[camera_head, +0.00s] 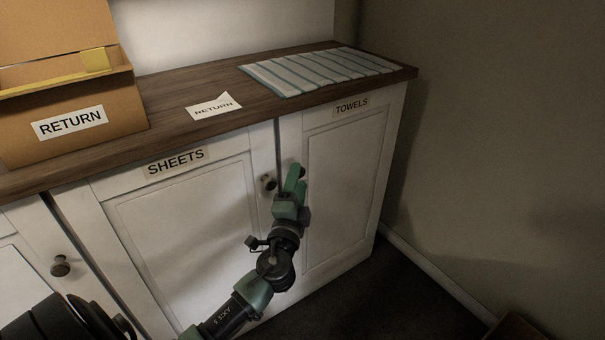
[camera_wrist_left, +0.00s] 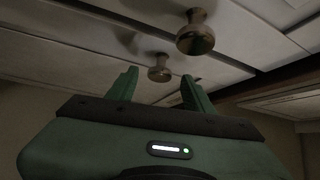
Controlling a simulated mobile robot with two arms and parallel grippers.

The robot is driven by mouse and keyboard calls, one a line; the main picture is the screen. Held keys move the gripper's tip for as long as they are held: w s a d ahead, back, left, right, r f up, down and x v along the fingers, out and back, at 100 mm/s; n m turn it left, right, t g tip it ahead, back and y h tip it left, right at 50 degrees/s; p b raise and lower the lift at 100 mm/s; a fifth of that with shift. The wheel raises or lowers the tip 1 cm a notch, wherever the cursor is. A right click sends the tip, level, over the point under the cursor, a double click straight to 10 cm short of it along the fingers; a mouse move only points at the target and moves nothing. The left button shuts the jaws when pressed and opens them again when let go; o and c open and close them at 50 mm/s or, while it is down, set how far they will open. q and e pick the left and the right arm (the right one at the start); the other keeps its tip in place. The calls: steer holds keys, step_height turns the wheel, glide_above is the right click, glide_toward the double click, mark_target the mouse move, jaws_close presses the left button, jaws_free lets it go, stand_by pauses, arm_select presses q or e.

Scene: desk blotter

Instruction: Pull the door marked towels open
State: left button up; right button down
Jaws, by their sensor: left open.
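The towels door (camera_head: 340,185) is a white panel door at the right end of the cabinet, labelled TOWELS (camera_head: 351,105). It looks shut. Its dark round knob (camera_head: 302,171) is near its upper left edge, partly hidden by my left gripper (camera_head: 296,178). The gripper is open and empty, with its green fingers just in front of this knob. In the left wrist view, one knob (camera_wrist_left: 159,68) shows between the gripper's fingertips (camera_wrist_left: 160,84), a little beyond them, and a nearer-looking knob (camera_wrist_left: 196,32) shows above right. That view shows no label.
The sheets door (camera_head: 180,220) is left of the towels door, its knob (camera_head: 268,182) close beside my gripper. On the wooden top (camera_head: 165,118) are a cardboard box (camera_head: 70,125), a RETURN card (camera_head: 213,107) and a striped cloth (camera_head: 318,70). A wall (camera_head: 480,150) stands close on the right.

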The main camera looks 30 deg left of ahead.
mark_target(300, 178)
arm_select(q)
steer(key=shift+x, duration=1.6)
steer(key=shift+f, duration=0.1)
jaws_close()
